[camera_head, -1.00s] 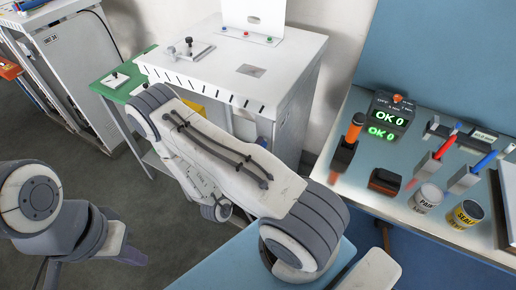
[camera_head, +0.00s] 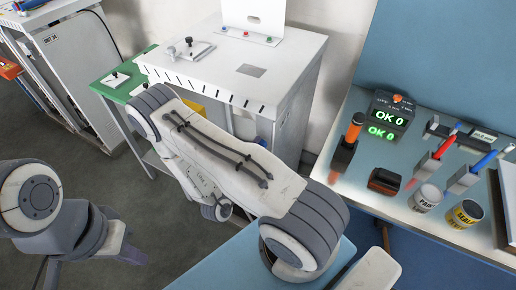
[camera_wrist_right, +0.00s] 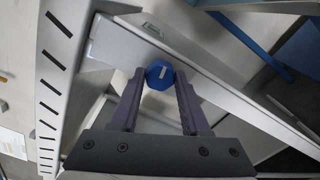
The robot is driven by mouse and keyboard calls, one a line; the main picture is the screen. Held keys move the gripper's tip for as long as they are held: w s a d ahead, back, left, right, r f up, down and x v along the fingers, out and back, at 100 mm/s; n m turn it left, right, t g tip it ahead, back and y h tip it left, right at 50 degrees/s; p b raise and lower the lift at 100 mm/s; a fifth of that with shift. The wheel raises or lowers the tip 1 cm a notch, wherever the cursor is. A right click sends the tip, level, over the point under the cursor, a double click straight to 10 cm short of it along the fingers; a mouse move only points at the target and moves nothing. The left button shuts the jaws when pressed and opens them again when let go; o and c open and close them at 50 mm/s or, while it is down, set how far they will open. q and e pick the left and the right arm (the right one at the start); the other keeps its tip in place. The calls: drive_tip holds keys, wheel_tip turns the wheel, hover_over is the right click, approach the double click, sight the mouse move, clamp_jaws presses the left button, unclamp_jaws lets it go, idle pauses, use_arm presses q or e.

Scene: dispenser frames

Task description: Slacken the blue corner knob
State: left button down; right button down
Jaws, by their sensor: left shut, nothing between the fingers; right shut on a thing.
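The blue corner knob (camera_wrist_right: 160,74) is faceted, with a pale mark on its face. In the right wrist view it sits against a grey metal bar (camera_wrist_right: 190,62). My right gripper (camera_wrist_right: 161,80) is shut on the knob, one dark finger on each side. In the head view my right forearm crosses the middle, and I cannot make out its fingers or the knob there. My left gripper (camera_head: 130,254) is low on the left in the head view, shut and empty, away from the knob.
A white slotted cabinet (camera_head: 285,62) stands behind my right arm, with a green table (camera_head: 120,82) at its left. On the right, a workbench (camera_head: 345,190) holds an orange-handled tool (camera_head: 355,127), cans and a display reading OK 0 (camera_head: 388,117). Grey floor is open at left.

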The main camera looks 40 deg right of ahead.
drive_tip(key=shift+c, duration=1.9)
unclamp_jaws()
drive_tip(key=shift+s+a+f, duration=0.1)
drive_tip(key=shift+a, duration=0.4)
drive_tip(key=b+v, duration=0.3)
drive_tip(key=v, duration=0.6)
drive_tip(key=shift+s+a+b, duration=0.15)
drive_tip(key=shift+a+b, duration=0.1)
drive_tip(key=shift+b, duration=0.05)
